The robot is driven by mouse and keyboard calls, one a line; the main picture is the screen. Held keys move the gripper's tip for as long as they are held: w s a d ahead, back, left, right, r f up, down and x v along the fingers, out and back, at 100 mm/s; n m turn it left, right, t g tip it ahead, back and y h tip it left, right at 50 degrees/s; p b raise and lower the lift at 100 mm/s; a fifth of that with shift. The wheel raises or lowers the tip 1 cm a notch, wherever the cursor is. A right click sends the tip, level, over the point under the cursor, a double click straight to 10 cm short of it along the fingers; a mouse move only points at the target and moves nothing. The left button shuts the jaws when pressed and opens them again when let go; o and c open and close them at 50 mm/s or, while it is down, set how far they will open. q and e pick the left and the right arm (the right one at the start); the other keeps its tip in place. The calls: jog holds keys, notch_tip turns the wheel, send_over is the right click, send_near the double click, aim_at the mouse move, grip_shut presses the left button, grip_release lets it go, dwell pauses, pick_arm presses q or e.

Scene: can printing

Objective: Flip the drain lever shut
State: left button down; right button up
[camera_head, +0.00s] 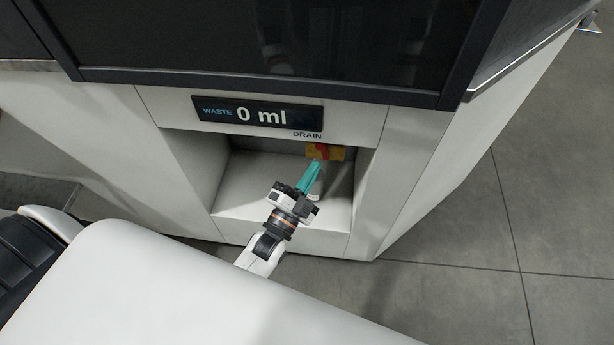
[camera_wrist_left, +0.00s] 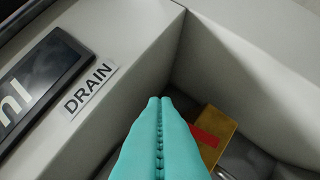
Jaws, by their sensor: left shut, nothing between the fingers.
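The red drain lever (camera_head: 322,151) sits on a yellow plate (camera_head: 338,153) at the back of a recess, under the DRAIN label (camera_head: 307,135). In the left wrist view the red lever (camera_wrist_left: 205,137) shows as a bar across the yellow plate (camera_wrist_left: 218,128), partly hidden behind my fingers. My left gripper (camera_head: 318,163) is shut and empty, its teal fingers pointing into the recess just in front of the lever. I cannot tell whether the fingertips touch it. My right gripper is not in view.
The recess has a pale floor (camera_head: 240,190) and side walls close around my left gripper. The display above it (camera_head: 257,113) reads WASTE 0 ml. A dark glass panel (camera_head: 270,40) spans the top. The grey tiled floor (camera_head: 480,270) at right is clear.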

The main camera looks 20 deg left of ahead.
pick_arm(q)
jog(key=x, duration=0.6)
jog(key=shift+f+p, duration=0.1)
jog(key=shift+p, duration=0.2)
jog(key=shift+s+a, duration=0.1)
